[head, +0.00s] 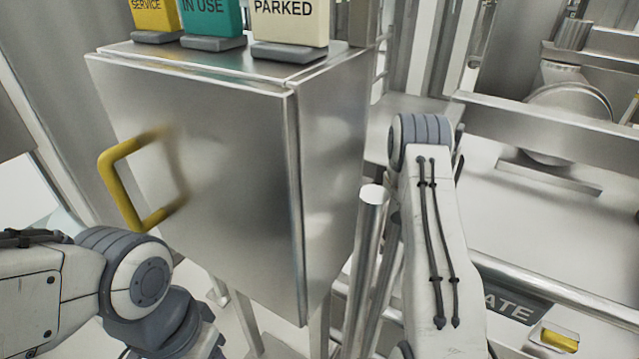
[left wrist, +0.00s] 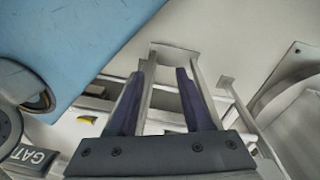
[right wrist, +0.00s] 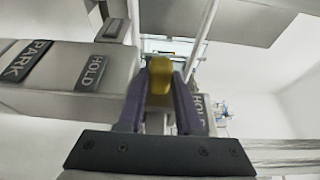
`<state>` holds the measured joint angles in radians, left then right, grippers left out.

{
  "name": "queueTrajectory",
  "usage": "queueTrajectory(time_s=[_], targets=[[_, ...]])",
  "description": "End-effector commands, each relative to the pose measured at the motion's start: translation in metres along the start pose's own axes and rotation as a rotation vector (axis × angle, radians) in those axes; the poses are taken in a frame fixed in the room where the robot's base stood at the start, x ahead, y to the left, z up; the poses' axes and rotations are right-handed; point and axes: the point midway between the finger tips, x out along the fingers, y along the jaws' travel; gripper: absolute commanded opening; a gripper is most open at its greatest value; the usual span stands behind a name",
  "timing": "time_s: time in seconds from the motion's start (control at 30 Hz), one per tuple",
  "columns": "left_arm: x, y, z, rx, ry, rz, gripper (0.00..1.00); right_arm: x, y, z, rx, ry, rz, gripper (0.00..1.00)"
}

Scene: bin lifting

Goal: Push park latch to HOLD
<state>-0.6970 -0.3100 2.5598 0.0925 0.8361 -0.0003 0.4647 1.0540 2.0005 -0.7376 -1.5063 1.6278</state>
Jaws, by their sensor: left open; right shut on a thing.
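The yellow latch knob (right wrist: 160,72) stands between the fingertips of my right gripper (right wrist: 161,80) in the right wrist view, and the gripper is shut on it. A dark PARK plate (right wrist: 25,62) and a HOLD plate (right wrist: 93,72) lie on the grey block to the left. Another HOLD label (right wrist: 199,106) shows just right of the fingers, partly hidden. My left gripper (left wrist: 160,75) is open and empty in the left wrist view. In the head view both arms show, but neither set of fingertips can be seen.
A steel cabinet (head: 230,130) with a yellow handle (head: 118,185) fills the head view's left and middle. SERVICE, IN USE and PARKED signs (head: 290,20) stand on it. A partly hidden GATE label (head: 512,306) and a yellow piece (head: 560,340) are at lower right. A blue panel (left wrist: 70,45) is near my left gripper.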

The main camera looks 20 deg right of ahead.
Motion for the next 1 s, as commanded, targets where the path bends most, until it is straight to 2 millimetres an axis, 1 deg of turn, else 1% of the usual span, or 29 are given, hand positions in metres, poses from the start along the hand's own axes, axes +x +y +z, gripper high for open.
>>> queueTrajectory(time_s=[0.03,0.23,0.27,0.3,0.53,0.67,0.77,1.0], targets=[[0.000,0.000,0.000,0.000,0.000,0.000,0.50,-0.004,0.001,-0.002,0.003,0.005,0.002,0.00],[0.001,0.000,0.000,0.000,0.000,0.000,0.50,-0.004,0.002,-0.003,0.003,0.007,0.002,0.00],[0.001,0.000,0.000,0.000,0.000,0.000,0.50,-0.004,0.002,-0.003,0.003,0.008,0.002,0.46],[0.001,0.000,0.000,0.000,0.000,0.000,0.50,-0.004,0.002,-0.003,0.003,0.008,0.002,0.47],[0.001,0.000,0.000,0.000,0.000,0.000,0.50,-0.002,0.001,0.000,0.002,0.002,0.001,0.47],[-0.002,0.000,0.000,0.000,0.000,0.000,0.50,-0.007,0.001,-0.001,0.003,0.003,0.002,0.47],[-0.007,0.001,0.000,0.000,0.000,0.000,0.50,-0.021,0.000,-0.001,0.005,0.005,0.004,0.47],[-0.022,0.002,-0.001,0.000,0.000,0.000,0.50,-0.070,0.000,-0.002,0.007,0.009,0.005,0.47]])
